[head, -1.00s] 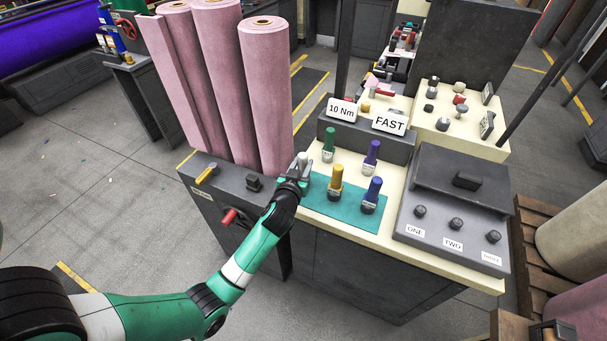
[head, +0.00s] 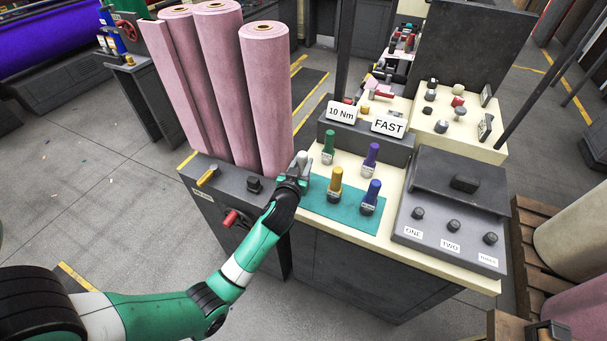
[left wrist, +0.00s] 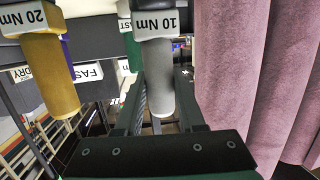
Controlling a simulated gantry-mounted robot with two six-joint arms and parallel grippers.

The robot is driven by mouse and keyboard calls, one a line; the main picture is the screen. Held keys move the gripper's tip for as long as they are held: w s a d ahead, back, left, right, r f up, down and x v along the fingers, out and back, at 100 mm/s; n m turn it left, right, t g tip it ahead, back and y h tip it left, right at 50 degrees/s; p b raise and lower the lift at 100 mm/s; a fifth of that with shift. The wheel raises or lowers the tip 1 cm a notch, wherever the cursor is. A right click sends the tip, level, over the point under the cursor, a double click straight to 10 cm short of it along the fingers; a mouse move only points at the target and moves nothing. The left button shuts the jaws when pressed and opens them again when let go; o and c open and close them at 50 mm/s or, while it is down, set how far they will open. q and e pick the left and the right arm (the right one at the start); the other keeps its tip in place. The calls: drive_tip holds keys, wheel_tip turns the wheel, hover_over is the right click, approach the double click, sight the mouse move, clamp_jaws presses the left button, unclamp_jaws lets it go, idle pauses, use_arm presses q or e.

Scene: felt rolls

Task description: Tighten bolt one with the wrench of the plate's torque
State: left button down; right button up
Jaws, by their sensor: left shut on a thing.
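My left gripper (head: 294,174) is shut on the grey-handled wrench (head: 303,160) at the left end of the teal mat (head: 322,207). In the left wrist view, which is upside down, this grey wrench (left wrist: 155,75) bears the label 10 Nm and sits between the fingers. Also standing there are a yellow wrench (head: 335,180), marked 20 Nm in the wrist view (left wrist: 48,72), a blue one (head: 372,192), a green one (head: 328,143) and a purple one (head: 371,153). The plate (head: 341,111) reads 10 Nm. Bolt one (head: 418,213) stands above the label ONE. My right gripper is out of view.
A FAST sign (head: 388,125) stands beside the plate. Bolts two (head: 454,226) and three (head: 491,238) are on the grey block (head: 430,235) with bolt one. Tall pink felt rolls (head: 265,95) stand close behind and left of my gripper. A pallet (head: 535,245) is at right.

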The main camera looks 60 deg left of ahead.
use_arm(q)
drive_tip(key=shift+r+p, duration=2.85)
drive_tip(key=shift+r, duration=0.95)
drive_tip(key=shift+f, duration=0.1)
